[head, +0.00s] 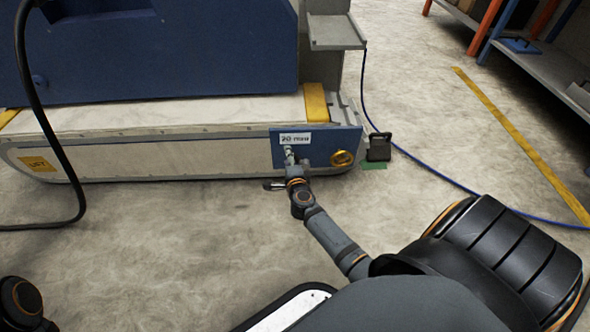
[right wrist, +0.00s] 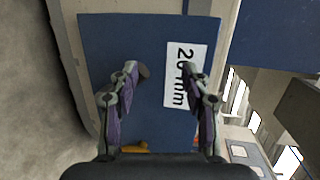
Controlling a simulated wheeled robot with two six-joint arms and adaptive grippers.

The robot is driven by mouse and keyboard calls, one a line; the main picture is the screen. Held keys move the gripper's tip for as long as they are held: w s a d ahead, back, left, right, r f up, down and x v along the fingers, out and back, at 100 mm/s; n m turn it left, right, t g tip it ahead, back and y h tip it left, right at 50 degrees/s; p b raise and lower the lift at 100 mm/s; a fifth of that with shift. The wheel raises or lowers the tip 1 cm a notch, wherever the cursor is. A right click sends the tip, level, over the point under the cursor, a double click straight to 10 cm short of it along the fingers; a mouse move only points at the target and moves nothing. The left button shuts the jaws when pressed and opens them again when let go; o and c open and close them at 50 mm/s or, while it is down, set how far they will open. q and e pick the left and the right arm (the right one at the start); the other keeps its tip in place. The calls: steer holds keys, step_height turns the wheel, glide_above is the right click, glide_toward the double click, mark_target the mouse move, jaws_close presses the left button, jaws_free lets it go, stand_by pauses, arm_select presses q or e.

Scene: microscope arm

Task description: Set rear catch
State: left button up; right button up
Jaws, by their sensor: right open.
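A blue panel (head: 318,148) with a white "20 mm" label (head: 290,139) is on the low side of the pale machine base. A small silver fitting (head: 289,152), possibly the catch, shows just below the label. My right gripper (head: 292,163) is at the panel by the fitting. In the right wrist view my right gripper (right wrist: 163,80) is open, its fingers spread before the panel (right wrist: 110,40). A dark rounded piece (right wrist: 144,72) shows by the left fingertip; contact is unclear. My left gripper is out of view.
A black block (head: 379,147) stands on a green patch right of the base. A blue cable (head: 440,178) runs across the floor, and a black cable (head: 55,150) hangs at left. Shelving (head: 545,65) stands at upper right. The floor in front is mostly clear.

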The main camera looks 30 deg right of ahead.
steer(key=f+p+v, duration=0.1)
steer(key=v, duration=0.7)
steer(key=shift+s+d+f, duration=0.2)
steer(key=shift+s+f, duration=0.05)
steer(key=shift+s, duration=0.3)
steer(key=shift+p, duration=0.3)
